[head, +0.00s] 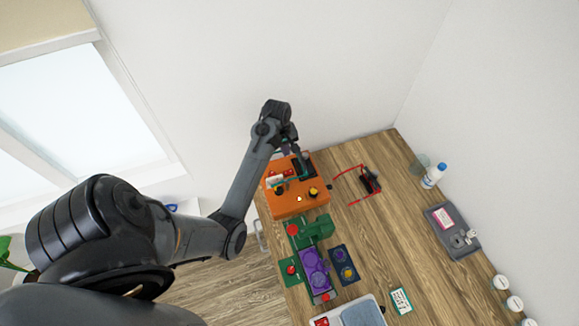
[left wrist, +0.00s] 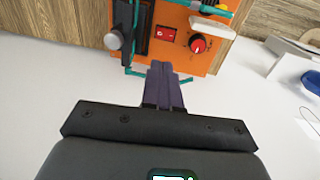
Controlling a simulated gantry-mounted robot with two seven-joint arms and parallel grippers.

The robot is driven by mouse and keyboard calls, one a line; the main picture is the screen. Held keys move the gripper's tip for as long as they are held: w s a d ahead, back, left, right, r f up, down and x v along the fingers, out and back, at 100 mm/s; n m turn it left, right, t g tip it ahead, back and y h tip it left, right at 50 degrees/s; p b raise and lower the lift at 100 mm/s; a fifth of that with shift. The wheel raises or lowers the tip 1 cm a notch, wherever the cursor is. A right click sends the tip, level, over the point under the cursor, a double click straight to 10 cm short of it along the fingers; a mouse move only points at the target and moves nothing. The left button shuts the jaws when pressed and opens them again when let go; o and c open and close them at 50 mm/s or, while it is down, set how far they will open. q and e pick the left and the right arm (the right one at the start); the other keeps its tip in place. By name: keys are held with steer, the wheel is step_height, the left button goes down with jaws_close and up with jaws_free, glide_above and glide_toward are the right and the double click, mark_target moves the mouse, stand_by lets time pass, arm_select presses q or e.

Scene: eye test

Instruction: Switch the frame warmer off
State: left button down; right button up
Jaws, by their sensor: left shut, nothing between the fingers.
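The frame warmer looks to be the orange box (head: 288,207) at the far left corner of the table. In the left wrist view, its orange panel (left wrist: 213,62) carries a red rocker switch (left wrist: 166,33), a red dial (left wrist: 198,45) and a dark slot. I cannot tell the switch's position. A teal wire-like frame (left wrist: 135,72) lies along the box's edge. My left gripper (head: 302,168) is over the box's far side in the head view. In the left wrist view its fingers (left wrist: 163,66) are shut and empty, with tips just below the switch in the picture. Contact is unclear.
Red spectacle-like arms and a black piece (head: 370,181) lie right of the box. A white bottle (head: 434,175) and a grey tray (head: 452,231) are at the right. The middle wood is clear.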

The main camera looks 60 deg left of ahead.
mark_target(290, 170)
arm_select(q)
steer(key=f, duration=0.4)
steer(key=w+f, duration=0.1)
steer(key=f, duration=0.3)
steer(key=f+p, duration=0.1)
steer(key=f, duration=0.3)
steer(key=shift+w+d+f, duration=0.15)
steer(key=shift+w+f, duration=0.05)
